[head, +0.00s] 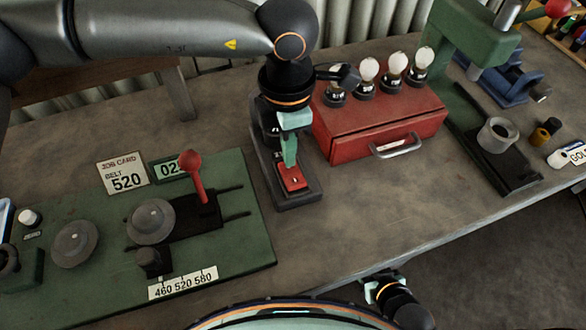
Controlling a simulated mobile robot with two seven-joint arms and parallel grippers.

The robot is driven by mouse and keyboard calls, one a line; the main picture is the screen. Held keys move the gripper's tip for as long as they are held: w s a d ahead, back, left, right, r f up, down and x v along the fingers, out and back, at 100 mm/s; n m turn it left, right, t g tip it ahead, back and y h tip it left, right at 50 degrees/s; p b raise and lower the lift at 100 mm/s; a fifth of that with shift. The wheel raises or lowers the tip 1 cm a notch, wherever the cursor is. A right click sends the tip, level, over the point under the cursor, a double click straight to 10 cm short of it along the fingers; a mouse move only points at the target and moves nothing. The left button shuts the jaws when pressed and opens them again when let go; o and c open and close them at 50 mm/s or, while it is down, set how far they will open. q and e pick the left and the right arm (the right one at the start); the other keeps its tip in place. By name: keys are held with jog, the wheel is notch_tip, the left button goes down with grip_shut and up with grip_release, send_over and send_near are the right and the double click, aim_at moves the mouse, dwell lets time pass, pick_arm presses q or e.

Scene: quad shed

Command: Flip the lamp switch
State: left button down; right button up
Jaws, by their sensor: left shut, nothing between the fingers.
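The lamp switch is a red rocker (292,178) on a dark block (300,199) that stands on the bench left of a red box. My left gripper (289,163) points down at the rocker with its pale green fingers shut and empty. The fingertips are at the far part of the rocker; I cannot tell whether they touch it. The gripper and wrist hide the back of the block. Several bulbs (368,67) stand in dark sockets on the red box (400,119); I cannot tell whether any is lit. My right gripper (377,284) is partly visible at the bottom.
A green board (235,238) with pulleys and a red-knobbed lever (194,172) lies to the left. A job card (124,176) lies behind it. A green press (450,40) stands right of the red box. The bench front between the switch and the press is clear.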

pick_arm(q)
notch_tip(320, 180, up, 6)
jog(key=shift+f+p, duration=0.1)
jog(key=shift+p, duration=1.05)
